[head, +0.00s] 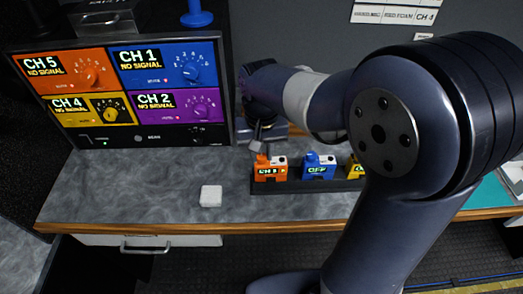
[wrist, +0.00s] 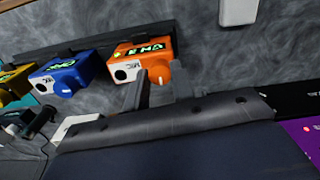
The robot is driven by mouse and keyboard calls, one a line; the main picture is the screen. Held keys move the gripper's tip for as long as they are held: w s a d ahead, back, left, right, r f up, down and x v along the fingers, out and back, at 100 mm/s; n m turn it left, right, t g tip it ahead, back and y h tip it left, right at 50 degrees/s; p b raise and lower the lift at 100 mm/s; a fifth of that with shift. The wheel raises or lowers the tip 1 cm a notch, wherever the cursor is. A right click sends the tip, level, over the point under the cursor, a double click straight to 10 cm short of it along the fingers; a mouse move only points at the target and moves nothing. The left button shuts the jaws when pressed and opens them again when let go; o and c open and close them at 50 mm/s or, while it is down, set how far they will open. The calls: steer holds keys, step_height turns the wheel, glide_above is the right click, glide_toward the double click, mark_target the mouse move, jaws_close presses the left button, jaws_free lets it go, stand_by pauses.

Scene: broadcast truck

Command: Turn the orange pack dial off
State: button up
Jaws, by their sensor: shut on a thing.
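The orange pack (head: 270,173) stands at the left end of a dark rack on the counter; it also shows in the wrist view (wrist: 128,65). My gripper (head: 258,147) reaches down from behind onto the top of the orange pack in the head view. It is shut on the dial. The fingers partly hide the dial, and its pointer cannot be read.
A blue pack (head: 319,168) reading OFF stands right of the orange one, then a yellow pack (head: 354,170) partly behind my arm. A monitor panel (head: 137,138) with coloured channel tiles stands at the back left. A white block (head: 211,196) lies on the counter; bare counter surrounds it.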

steer(key=c, duration=0.4)
steer(key=shift+o, duration=0.2)
steer(key=shift+n, duration=0.4)
steer(key=n+p, duration=0.1)
steer(key=n, duration=0.7)
steer(key=shift+p, duration=0.3)
steer(key=n, duration=0.5)
steer(key=shift+n+p, duration=0.3)
steer(key=shift+n, duration=0.1)
steer(key=n, duration=0.4)
steer(key=shift+n, duration=0.3)
